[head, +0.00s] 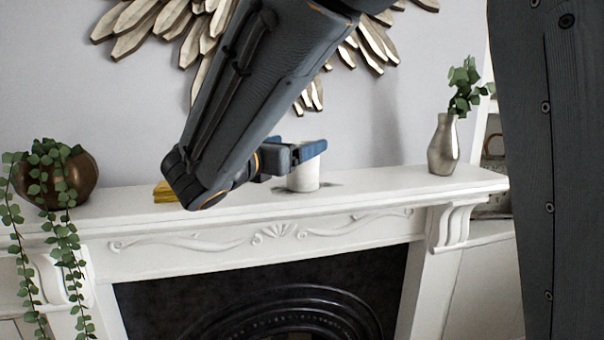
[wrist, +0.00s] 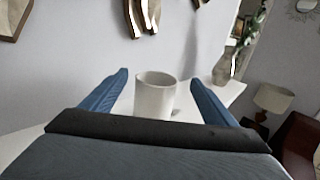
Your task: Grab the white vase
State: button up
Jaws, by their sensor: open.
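The white vase (head: 304,178) is a small plain cylinder standing upright on the white mantelpiece. In the head view my gripper (head: 300,152) is at its upper part and hides some of it. In the wrist view the white vase (wrist: 155,92) stands between the two blue fingers of my gripper (wrist: 158,88), with a gap on each side. Its open rim faces up and its base is hidden behind my gripper's body. My gripper is open and holds nothing.
On the mantelpiece (head: 380,190) a yellow object (head: 164,192) lies left, partly behind my arm. A brown pot (head: 62,180) with trailing leaves stands far left, and a silver vase (head: 443,147) with a green sprig stands right. A metal leaf decoration (head: 140,25) hangs on the wall behind.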

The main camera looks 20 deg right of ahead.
jog(key=shift+w+d+f+b, duration=0.1)
jog(key=shift+w+f+b, duration=0.15)
jog(key=shift+f+b, duration=0.35)
jog(key=shift+w+f+b, duration=0.25)
jog(key=shift+f+b, duration=0.2)
jog(key=shift+f, duration=0.25)
jog(key=shift+p+x, duration=0.3)
jog(key=shift+x, duration=0.8)
jog(key=x, duration=0.2)
jog(key=p+x, duration=0.2)
jog(key=x, duration=0.1)
jog(key=shift+w+d+f, duration=0.1)
jog(key=shift+d+f, duration=0.2)
jog(key=shift+f, duration=0.05)
jog(key=shift+c, duration=0.3)
jog(key=c, duration=1.1)
jog(key=shift+c, duration=0.9)
jog(key=shift+r, duration=0.1)
